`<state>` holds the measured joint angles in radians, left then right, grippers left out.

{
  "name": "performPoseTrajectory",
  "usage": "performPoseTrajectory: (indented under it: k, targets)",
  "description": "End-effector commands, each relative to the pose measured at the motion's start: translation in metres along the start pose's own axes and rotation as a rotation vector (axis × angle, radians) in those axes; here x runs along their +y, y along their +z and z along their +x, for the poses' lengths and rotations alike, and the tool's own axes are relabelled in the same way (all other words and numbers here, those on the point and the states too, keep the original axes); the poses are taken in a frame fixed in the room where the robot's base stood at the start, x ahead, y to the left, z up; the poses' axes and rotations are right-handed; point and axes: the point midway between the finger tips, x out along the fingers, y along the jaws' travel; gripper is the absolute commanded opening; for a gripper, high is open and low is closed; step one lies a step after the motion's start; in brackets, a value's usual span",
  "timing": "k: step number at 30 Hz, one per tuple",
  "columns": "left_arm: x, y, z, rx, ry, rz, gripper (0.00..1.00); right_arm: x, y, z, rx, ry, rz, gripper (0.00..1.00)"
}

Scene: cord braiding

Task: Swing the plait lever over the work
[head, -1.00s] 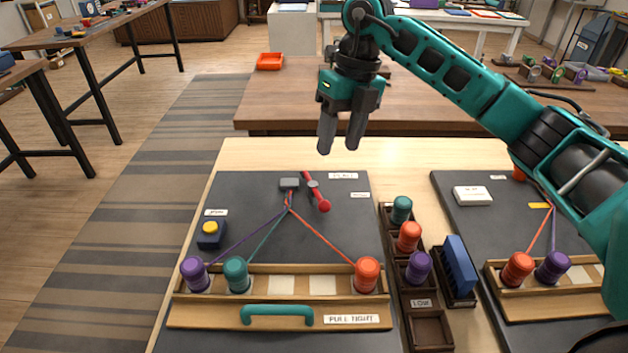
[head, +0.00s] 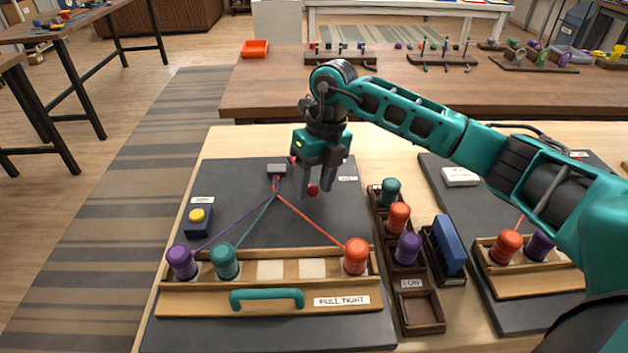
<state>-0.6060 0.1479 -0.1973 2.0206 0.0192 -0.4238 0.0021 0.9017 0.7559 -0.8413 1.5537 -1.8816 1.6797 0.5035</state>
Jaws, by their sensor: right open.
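The plait lever's red knob (head: 313,190) shows just below my right gripper (head: 318,185); most of the lever is hidden behind the gripper. My right gripper is open, its fingers pointing down at the knob; I cannot tell whether they touch it. The work is a set of purple, teal and red cords meeting at the grey clamp (head: 277,170) and at a short plait (head: 276,187) below it. The cords run to the purple bobbin (head: 181,262), teal bobbin (head: 224,261) and red bobbin (head: 356,256) in the wooden rack. My left gripper is not in view.
A teal handle (head: 267,299) is on the front bar. A dark bobbin tray (head: 407,255) and a blue block (head: 450,245) stand to the right. The board's middle left is clear.

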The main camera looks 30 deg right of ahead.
Motion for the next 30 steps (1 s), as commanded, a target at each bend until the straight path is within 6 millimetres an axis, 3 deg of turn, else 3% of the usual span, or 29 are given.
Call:
performPoseTrajectory:
  k: [5, 21, 30]
  targets:
    - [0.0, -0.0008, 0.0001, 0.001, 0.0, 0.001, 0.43, 0.0002, 0.0001, -0.0001, 0.0, 0.0, 0.0, 0.5]
    - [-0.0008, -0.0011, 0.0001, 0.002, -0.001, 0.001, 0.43, 0.0003, 0.0002, -0.0006, -0.001, 0.001, 0.0, 0.0]
    - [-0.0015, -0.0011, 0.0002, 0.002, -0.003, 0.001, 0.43, 0.0003, 0.0003, -0.0008, -0.001, 0.001, 0.0, 0.0]
